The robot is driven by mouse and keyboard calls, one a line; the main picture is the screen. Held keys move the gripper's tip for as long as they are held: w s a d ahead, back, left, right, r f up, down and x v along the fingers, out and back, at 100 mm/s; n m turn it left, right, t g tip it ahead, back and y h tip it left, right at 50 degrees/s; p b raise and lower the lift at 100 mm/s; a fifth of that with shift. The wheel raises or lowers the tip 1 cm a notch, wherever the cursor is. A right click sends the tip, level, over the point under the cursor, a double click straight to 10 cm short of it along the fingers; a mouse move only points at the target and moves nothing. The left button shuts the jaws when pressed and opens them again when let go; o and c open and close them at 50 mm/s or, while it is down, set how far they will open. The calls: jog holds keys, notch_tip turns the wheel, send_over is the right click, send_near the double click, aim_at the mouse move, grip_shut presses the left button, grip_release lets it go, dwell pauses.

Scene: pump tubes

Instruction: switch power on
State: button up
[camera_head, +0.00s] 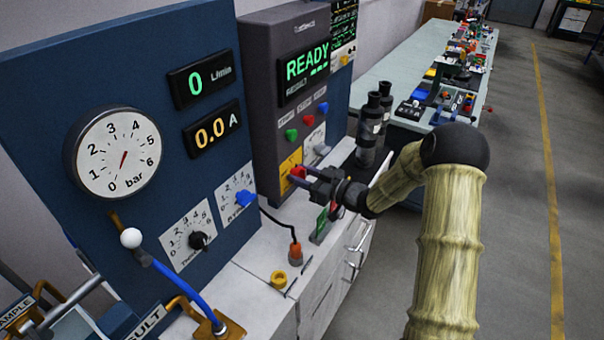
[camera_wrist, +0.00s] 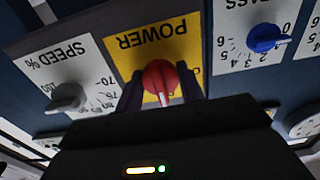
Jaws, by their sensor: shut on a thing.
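The red power knob (camera_wrist: 160,76) sits on a yellow plate marked POWER (camera_wrist: 190,48), which appears upside down in the wrist view. A pale mark on the knob points toward the bottom of that picture. My gripper (camera_wrist: 160,90) has a dark finger on each side of the knob and is shut on it. In the head view my gripper (camera_head: 306,179) reaches the yellow plate (camera_head: 290,163) low on the grey control cabinet (camera_head: 262,90). The fingers partly hide the red knob there. The cabinet's display (camera_head: 307,66) reads READY in green.
A grey SPEED knob (camera_wrist: 67,97) and a blue knob (camera_wrist: 264,38) flank the plate. Green (camera_head: 291,134), red (camera_head: 307,120) and blue (camera_head: 323,107) buttons sit above. Dark cylinders (camera_head: 373,120) stand close by on the bench. The floor at right is clear.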

jog(key=shift+f, duration=0.15)
jog(key=o, duration=1)
jog(key=shift+d, duration=0.15)
jog(key=b+v, duration=0.3)
jog(key=v, duration=1.4)
jog(key=shift+s+d, duration=0.1)
